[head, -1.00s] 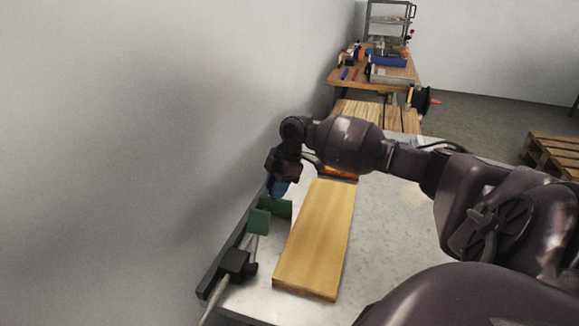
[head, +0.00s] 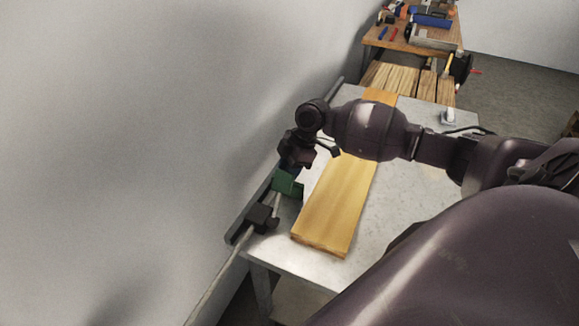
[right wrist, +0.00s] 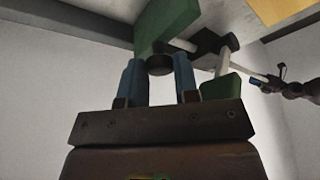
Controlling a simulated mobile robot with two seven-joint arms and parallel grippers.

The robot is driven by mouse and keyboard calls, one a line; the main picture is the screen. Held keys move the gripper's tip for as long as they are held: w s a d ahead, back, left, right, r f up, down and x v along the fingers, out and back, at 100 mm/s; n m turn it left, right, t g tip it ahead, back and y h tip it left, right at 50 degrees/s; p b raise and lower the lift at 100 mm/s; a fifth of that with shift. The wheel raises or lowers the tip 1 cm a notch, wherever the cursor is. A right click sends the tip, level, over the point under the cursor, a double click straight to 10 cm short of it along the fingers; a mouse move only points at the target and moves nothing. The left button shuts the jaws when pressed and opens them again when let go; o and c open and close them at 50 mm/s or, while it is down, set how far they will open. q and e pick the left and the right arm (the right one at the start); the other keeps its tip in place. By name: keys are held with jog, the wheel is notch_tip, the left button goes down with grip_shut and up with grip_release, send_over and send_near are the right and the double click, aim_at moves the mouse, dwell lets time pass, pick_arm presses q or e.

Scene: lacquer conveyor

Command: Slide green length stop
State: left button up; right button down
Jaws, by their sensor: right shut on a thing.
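The green length stop (head: 286,182) sits at the left edge of the grey table, beside the wooden board. My right gripper (head: 290,168) is down at the stop, partly hidden by its own wrist. In the right wrist view its blue fingers (right wrist: 160,80) are shut on a dark round knob (right wrist: 160,65) beside the stop's green plate (right wrist: 168,27). A second green piece (right wrist: 221,87) shows to the right of the fingers. A small dark gripper with a blue tip, apparently my left gripper (right wrist: 268,80), shows far off at the right; its opening is unclear.
A black block (head: 262,217) sits on the rail in front of the stop, with a thin rod running toward the front. The wooden board (head: 338,205) lies close to the right. A workbench with tools (head: 420,35) stands beyond the table.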

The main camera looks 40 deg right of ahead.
jog(key=shift+s+a+f, duration=0.1)
jog(key=shift+s+a, duration=0.05)
jog(key=shift+a, duration=0.05)
jog(key=c, duration=0.8)
grip_release()
jog(key=shift+c, duration=0.2)
jog(key=shift+d+r, duration=0.15)
jog(key=shift+r, duration=0.15)
jog(key=v, duration=1)
jog(key=shift+r, duration=0.15)
